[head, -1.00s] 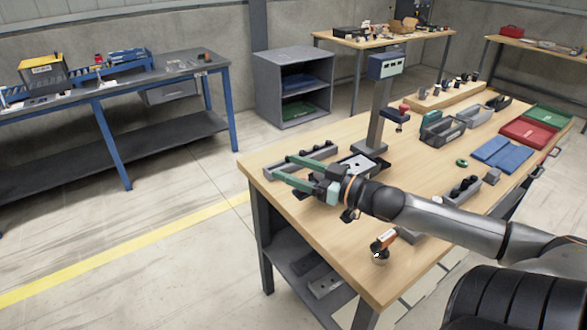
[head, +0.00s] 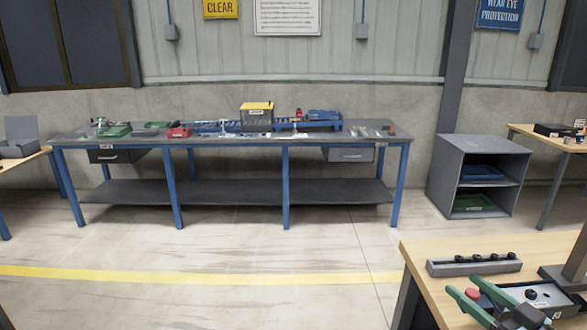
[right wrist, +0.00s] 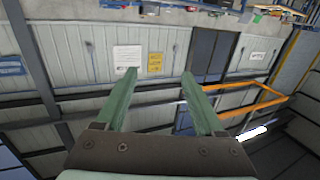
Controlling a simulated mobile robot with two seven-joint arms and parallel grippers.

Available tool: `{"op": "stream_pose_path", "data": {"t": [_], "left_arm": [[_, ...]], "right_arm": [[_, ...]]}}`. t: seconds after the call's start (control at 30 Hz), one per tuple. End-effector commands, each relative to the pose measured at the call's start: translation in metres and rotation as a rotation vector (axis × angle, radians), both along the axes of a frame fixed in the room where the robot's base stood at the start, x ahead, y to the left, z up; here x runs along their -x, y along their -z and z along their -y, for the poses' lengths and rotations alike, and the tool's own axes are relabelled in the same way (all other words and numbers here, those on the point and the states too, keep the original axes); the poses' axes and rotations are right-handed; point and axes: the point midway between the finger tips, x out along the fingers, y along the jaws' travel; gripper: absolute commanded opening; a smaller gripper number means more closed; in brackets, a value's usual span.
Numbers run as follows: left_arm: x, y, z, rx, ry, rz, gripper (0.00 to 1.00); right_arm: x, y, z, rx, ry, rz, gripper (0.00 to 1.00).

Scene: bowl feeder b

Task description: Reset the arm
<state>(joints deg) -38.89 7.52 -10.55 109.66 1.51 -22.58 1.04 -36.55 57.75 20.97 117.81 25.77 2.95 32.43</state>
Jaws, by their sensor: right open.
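My right gripper (head: 462,284) shows at the lower right of the head view, its two green fingers spread over the left end of the wooden bench (head: 440,262). The right wrist view shows the same open fingers (right wrist: 160,75) with nothing between them. Most of my right arm is outside the head view. My left gripper is in neither view.
A grey tray with black knobs (head: 474,264) lies just behind the right gripper, near a grey fixture plate (head: 540,294). A long blue-legged workbench (head: 230,143) stands against the wall. A grey shelf cabinet (head: 478,175) stands right of it. The floor between is clear.

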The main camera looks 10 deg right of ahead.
Motion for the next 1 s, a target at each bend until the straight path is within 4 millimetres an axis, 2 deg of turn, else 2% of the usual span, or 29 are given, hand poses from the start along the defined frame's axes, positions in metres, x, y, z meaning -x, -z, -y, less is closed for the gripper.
{"op": "stream_pose_path", "data": {"t": [0.13,0.2,0.27,0.3,0.37,0.4,0.5,0.6,0.7,0.8,1.0], "left_arm": [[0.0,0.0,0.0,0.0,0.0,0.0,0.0],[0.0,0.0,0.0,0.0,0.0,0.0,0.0],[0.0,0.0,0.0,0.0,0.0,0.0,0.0],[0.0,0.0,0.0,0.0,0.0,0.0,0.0],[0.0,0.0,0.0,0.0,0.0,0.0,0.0],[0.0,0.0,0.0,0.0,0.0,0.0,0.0],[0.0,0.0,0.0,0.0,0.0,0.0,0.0],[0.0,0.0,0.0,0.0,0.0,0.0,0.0],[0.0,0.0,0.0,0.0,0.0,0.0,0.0],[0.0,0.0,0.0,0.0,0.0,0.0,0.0],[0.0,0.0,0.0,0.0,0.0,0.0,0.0]], "right_arm": [[0.026,0.084,0.002,0.016,0.093,-0.136,0.7],[0.046,0.134,-0.007,0.032,0.13,-0.225,0.7],[0.064,0.174,-0.023,0.046,0.148,-0.302,0.7],[0.077,0.199,-0.036,0.056,0.154,-0.354,0.7],[0.096,0.233,-0.06,0.067,0.154,-0.428,0.7],[0.109,0.252,-0.079,0.074,0.147,-0.475,0.7],[0.136,0.29,-0.127,0.087,0.117,-0.575,0.7],[0.155,0.311,-0.171,0.098,0.08,-0.641,0.7],[0.166,0.321,-0.2,0.107,0.05,-0.681,0.7],[0.171,0.325,-0.214,0.113,0.033,-0.698,0.7],[0.172,0.325,-0.217,0.115,0.028,-0.702,0.7]]}}
